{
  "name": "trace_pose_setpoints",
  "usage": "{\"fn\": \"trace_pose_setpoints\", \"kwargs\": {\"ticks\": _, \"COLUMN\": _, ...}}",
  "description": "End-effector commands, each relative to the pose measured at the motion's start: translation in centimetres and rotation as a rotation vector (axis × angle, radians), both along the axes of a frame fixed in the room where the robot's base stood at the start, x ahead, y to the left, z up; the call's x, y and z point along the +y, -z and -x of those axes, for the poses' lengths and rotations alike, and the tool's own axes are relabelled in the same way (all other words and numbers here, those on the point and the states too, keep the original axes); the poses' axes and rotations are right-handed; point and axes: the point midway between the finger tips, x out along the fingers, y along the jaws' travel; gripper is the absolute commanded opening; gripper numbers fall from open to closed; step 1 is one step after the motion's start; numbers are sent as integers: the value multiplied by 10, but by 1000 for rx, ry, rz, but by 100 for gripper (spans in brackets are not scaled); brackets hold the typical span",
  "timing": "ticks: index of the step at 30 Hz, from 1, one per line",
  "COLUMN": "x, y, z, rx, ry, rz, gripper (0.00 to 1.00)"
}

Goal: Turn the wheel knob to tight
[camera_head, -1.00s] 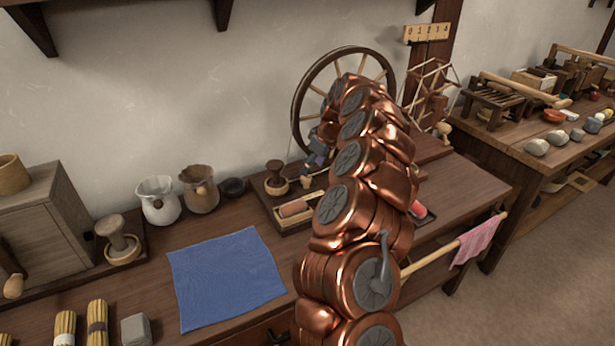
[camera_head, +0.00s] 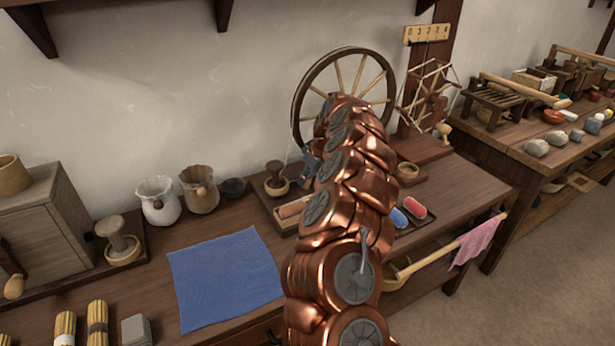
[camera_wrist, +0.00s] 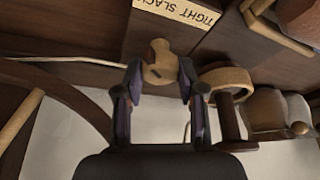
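The wheel knob (camera_wrist: 160,62) is a pale wooden knob with a dark spot near its top, in the wrist view. My gripper (camera_wrist: 160,66) has its two dark fingers apart, one on each side of the knob. I cannot tell whether they touch it. A pale label (camera_wrist: 176,14) reading "TIGHT" and "SLACK" shows upside down just beyond the knob. The large spoked wheel (camera_head: 301,92) stands at the back of the bench in the head view. There, my copper arm hides the knob and most of my gripper.
In the wrist view, a round wooden piece (camera_wrist: 226,77) on a dark post stands close right of my fingers. In the head view, a tray with red (camera_head: 414,208) and blue (camera_head: 398,218) pieces lies right of my arm. A blue cloth (camera_head: 226,280) lies left.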

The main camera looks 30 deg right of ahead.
Motion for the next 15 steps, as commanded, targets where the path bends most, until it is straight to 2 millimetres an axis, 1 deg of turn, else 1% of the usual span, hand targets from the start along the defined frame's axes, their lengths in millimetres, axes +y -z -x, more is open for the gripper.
{"fn": "trace_pose_setpoints", "kwargs": {"ticks": 1, "x": 0, "y": 0, "z": 0, "rx": 0, "ry": 0, "rz": 1, "gripper": 30}}
{"fn": "trace_pose_setpoints", "kwargs": {"ticks": 6, "x": -1, "y": 0, "z": 0, "rx": 0, "ry": 0, "rz": 1, "gripper": 12}}
{"fn": "trace_pose_setpoints", "kwargs": {"ticks": 9, "x": -1, "y": 0, "z": 0, "rx": -1, "ry": 1, "rz": 2, "gripper": 4}}
{"fn": "trace_pose_setpoints", "kwargs": {"ticks": 15, "x": 0, "y": 0, "z": 0, "rx": 1, "ry": 13, "rz": 0, "gripper": 4}}
